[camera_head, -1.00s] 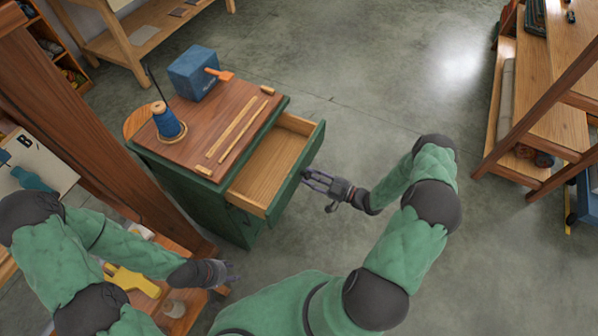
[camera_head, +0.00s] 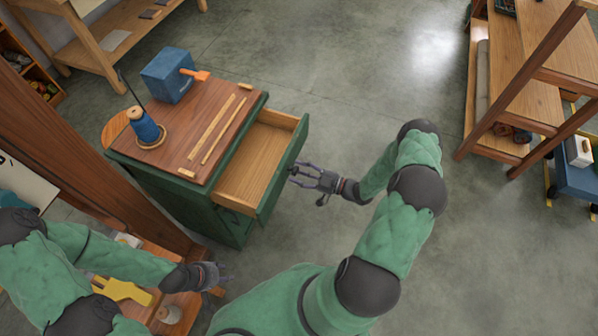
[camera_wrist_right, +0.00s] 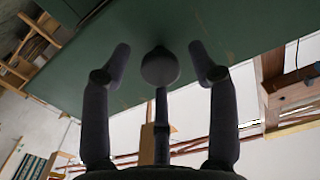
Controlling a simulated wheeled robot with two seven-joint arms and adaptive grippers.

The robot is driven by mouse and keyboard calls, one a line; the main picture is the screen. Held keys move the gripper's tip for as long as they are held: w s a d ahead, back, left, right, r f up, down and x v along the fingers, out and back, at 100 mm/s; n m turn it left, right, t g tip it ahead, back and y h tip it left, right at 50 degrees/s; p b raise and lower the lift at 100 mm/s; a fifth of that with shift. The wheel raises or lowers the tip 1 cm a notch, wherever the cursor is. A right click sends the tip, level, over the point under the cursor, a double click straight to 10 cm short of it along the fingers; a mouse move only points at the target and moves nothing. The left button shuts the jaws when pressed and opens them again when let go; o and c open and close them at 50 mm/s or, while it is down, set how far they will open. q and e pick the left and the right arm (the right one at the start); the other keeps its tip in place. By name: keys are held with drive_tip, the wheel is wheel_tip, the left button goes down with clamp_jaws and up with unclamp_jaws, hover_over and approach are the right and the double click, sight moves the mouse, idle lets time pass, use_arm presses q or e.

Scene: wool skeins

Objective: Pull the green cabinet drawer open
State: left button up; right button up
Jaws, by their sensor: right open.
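The green cabinet (camera_head: 215,222) stands left of centre in the head view, with a wooden top. Its top drawer (camera_head: 256,165) is pulled well out, and the inside looks empty. The green drawer front (camera_head: 284,168) also fills the upper part of the right wrist view (camera_wrist_right: 228,27). A round dark knob (camera_wrist_right: 160,67) sits on it. My right gripper (camera_head: 293,175) is open just off the drawer front; in the wrist view its fingers (camera_wrist_right: 160,62) stand either side of the knob with gaps. My left gripper (camera_head: 222,277) is low, near the wooden bench; its finger opening is unclear.
On the cabinet top are a blue yarn cone (camera_head: 143,127), a blue box (camera_head: 168,77) with an orange part, and wooden strips (camera_head: 212,126). A wooden post (camera_head: 85,165) stands left of the cabinet. Shelving (camera_head: 520,90) is at right. Floor (camera_head: 340,90) beyond the drawer is clear.

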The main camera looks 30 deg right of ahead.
drive_tip(key=v, duration=1.1)
drive_tip(key=shift+s+d, duration=0.25)
